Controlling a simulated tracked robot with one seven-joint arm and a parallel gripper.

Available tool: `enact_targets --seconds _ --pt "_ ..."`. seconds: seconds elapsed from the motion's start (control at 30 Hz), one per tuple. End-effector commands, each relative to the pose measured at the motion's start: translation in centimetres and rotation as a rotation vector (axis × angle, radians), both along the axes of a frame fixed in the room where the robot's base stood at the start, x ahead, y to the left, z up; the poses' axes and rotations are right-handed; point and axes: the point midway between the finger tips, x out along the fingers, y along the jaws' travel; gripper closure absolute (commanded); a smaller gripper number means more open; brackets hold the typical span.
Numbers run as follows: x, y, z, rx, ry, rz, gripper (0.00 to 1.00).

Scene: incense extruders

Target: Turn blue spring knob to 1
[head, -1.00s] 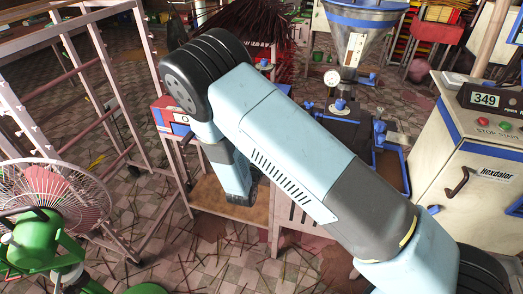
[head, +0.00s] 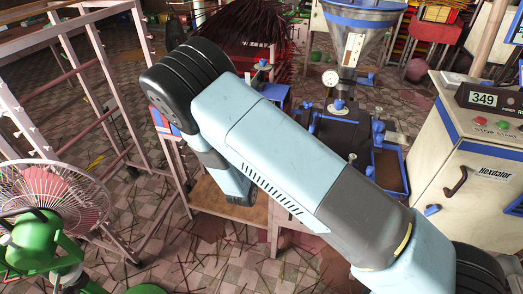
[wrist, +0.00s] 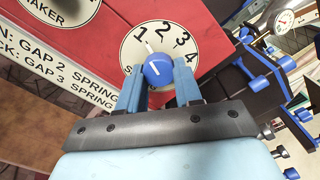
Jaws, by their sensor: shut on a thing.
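The blue spring knob (wrist: 157,70) sits on a round cream dial (wrist: 131,50) marked 1, 2, 3 and 4, on a red panel (wrist: 205,25) in the wrist view. A pale pointer at the knob's upper left points close to the 1, slightly to its 2 side; I cannot tell whether it is exactly on 1. My gripper (wrist: 159,78) is shut on the knob, with one blue finger on each side. The fingers hide part of the dial's lower lettering. In the head view my arm hides the knob and gripper.
A blue-and-black machine (head: 340,130) with a funnel (head: 360,22) stands behind my arm. A cream cabinet (head: 465,160) reading 349 is at right. A green fan (head: 45,235) and pink racks (head: 75,90) are at left. Sticks litter the tiled floor.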

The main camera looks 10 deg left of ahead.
Motion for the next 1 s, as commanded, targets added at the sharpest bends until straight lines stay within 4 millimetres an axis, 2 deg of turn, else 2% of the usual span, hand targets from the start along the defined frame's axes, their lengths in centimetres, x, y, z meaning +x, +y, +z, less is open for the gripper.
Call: enact_targets --seconds 0.4,0.43,0.6,0.7,1.0 --pt "-0.12 0.29 -0.11 -0.005 0.003 0.006 0.96" --pt "-0.13 0.29 -0.11 -0.005 0.003 0.006 0.64" --pt "-0.09 0.23 -0.08 -0.004 0.003 0.005 0.47" --pt "-0.07 0.19 -0.06 -0.005 0.002 0.004 0.40" --pt "-0.44 0.19 -0.05 -0.005 0.002 0.003 0.40"
